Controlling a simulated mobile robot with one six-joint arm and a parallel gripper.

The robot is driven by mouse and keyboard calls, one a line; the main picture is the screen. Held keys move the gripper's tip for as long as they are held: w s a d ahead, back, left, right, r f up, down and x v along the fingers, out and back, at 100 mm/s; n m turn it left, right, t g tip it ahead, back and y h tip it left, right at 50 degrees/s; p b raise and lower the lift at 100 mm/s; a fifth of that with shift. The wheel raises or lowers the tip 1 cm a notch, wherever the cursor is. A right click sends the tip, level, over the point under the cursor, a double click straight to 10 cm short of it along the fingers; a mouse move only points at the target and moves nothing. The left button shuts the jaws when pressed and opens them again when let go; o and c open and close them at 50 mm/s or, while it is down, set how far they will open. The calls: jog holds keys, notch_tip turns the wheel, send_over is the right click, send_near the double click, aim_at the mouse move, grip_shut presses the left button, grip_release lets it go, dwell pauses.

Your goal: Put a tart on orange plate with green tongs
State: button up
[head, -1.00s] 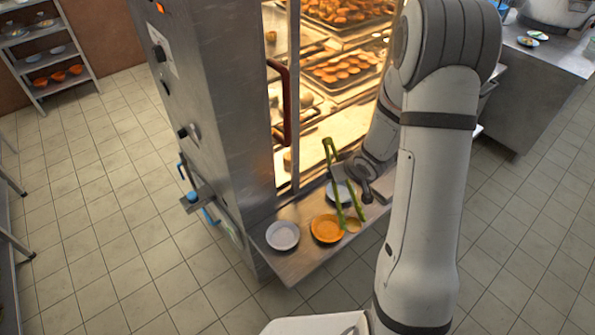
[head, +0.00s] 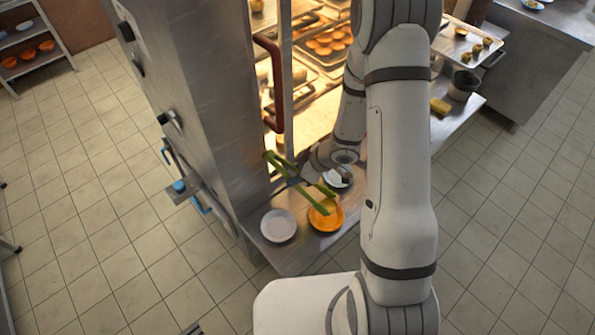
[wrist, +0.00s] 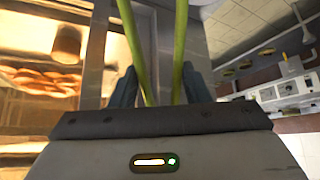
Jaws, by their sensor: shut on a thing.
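The green tongs (head: 280,163) are gripped by my gripper (head: 297,179) and slant down with their tips over the orange plate (head: 337,222). In the wrist view the two green arms (wrist: 180,45) of the tongs rise from between my gripper's dark fingers (wrist: 160,92), which are shut on them. A small yellowish patch lies at the tong tips, above or on the orange plate. It may be a tart, but I cannot tell whether it is held or resting. Several tarts (head: 475,47) are on a metal tray at the back right.
A white plate (head: 278,225) is left of the orange plate, near the ledge's front edge. A pale plate (head: 338,180) sits behind, partly hidden by my arm. The lit oven cabinet stands close on the left. A yellow sponge (head: 440,106) and metal pot (head: 462,86) are right.

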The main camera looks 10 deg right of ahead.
notch_tip(320, 180, down, 6)
jog(key=b, duration=0.6)
jog(key=shift+a+f, duration=0.1)
jog(key=o, duration=0.6)
jog(key=shift+o, duration=0.2)
jog(key=shift+c, duration=0.7)
jog(key=shift+c, duration=1.2)
jog(key=o, duration=0.4)
